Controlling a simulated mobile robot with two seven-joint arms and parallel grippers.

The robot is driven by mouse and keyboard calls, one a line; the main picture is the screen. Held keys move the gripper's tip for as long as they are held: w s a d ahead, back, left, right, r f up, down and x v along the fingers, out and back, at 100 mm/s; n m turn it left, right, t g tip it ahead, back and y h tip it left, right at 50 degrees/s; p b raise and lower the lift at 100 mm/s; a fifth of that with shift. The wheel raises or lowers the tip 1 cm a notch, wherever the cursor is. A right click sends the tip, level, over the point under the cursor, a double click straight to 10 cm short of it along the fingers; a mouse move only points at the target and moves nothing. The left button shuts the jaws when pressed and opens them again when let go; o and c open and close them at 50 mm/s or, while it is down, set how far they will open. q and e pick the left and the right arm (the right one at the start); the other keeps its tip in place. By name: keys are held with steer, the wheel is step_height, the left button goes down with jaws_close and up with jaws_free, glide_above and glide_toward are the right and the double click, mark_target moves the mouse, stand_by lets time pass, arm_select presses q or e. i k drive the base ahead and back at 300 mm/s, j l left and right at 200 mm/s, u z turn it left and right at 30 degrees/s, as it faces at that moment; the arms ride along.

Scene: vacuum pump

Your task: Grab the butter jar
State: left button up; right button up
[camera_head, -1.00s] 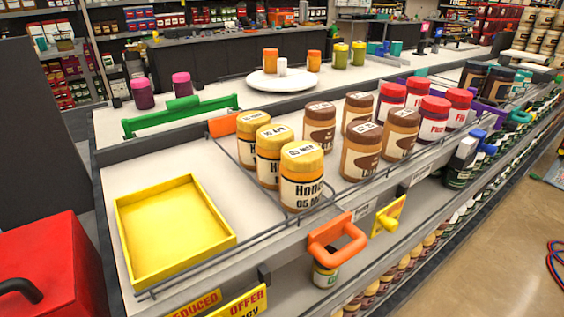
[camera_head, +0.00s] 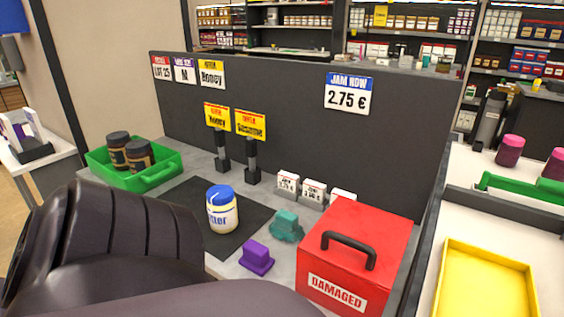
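The butter jar (camera_head: 222,212) stands upright on a dark mat (camera_head: 178,197) on the grey counter. It is white and cream with a blue lid, and part of its label, ending in "tter", shows. Nothing touches the jar. A large dark arm link of mine (camera_head: 110,245) fills the lower left, in front of the counter's near edge. Neither of my grippers shows in this view.
A green tray (camera_head: 165,178) with two dark jars is left of the mat. Sign stands (camera_head: 252,163) and a dark panel (camera_head: 290,100) are behind.

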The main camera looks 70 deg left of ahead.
mark_target(223, 220)
steer(key=k+l+u, duration=0.15)
steer(key=k, duration=0.35)
steer(key=u, duration=1.95)
